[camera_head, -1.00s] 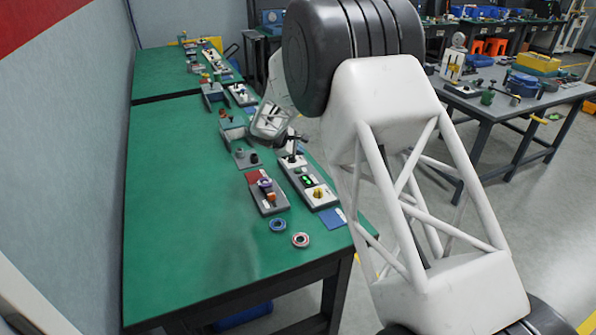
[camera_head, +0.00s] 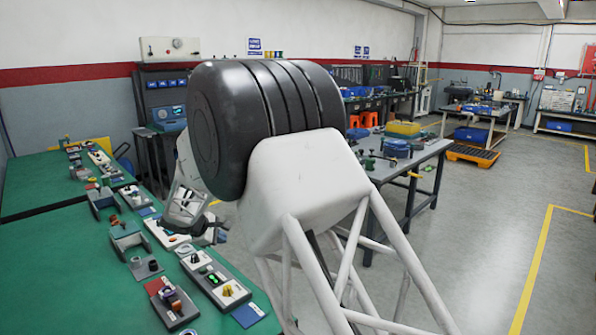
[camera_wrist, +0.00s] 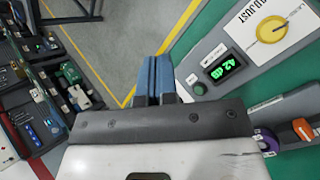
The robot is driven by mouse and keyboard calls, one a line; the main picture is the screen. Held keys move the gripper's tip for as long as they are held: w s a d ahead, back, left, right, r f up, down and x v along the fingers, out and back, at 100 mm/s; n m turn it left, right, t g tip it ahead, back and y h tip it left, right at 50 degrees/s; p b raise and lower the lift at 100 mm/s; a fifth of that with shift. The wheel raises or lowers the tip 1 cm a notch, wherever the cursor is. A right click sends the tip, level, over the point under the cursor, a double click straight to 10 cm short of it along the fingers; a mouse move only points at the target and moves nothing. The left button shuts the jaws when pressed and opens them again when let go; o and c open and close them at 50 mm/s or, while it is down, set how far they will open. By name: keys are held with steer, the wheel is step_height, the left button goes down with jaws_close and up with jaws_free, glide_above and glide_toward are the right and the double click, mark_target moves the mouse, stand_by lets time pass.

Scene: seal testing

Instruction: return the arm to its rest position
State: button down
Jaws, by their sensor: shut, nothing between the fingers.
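My gripper (camera_wrist: 153,78) is shut and empty, its two blue fingers pressed together in the wrist view. In the head view my wrist (camera_head: 187,205) is over the green bench's (camera_head: 60,270) right edge, and the fingers are hard to make out there. The light grey tester with a yellow knob and green display (camera_head: 219,278) is on the bench, nearer the camera than my wrist. It also shows at the right of the wrist view (camera_wrist: 245,55), apart from the fingers. My upper arm covers the middle of the head view.
A grey fixture holding a purple and an orange part (camera_head: 173,303) is left of the tester. A blue card (camera_head: 249,315) lies to its right. A grey side table (camera_head: 420,165) with several items stands to the right. The floor at right is clear.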

steer(key=s+d+r+m+g+y, duration=0.1)
steer(key=s+d+r+m, duration=0.2)
steer(key=s+d+r, duration=0.55)
steer(key=s+d+r+m+g, duration=0.1)
steer(key=s+d+r+m, duration=0.3)
steer(key=d, duration=0.8)
steer(key=s+d+r+m+g+y, duration=0.1)
steer(key=s+d+r, duration=0.3)
steer(key=s+d, duration=0.45)
steer(key=s+d+m+y, duration=0.1)
steer(key=s+d+m, duration=0.2)
steer(key=s, duration=0.7)
steer(key=s+d+m+y, duration=0.1)
steer(key=s+d+m, duration=0.2)
steer(key=s+d, duration=0.4)
steer(key=s+d+f+m+y, duration=0.1)
steer(key=s+d+m, duration=0.2)
steer(key=s, duration=1.1)
steer(key=shift+d+y, duration=0.4)
steer(key=shift+d, duration=0.85)
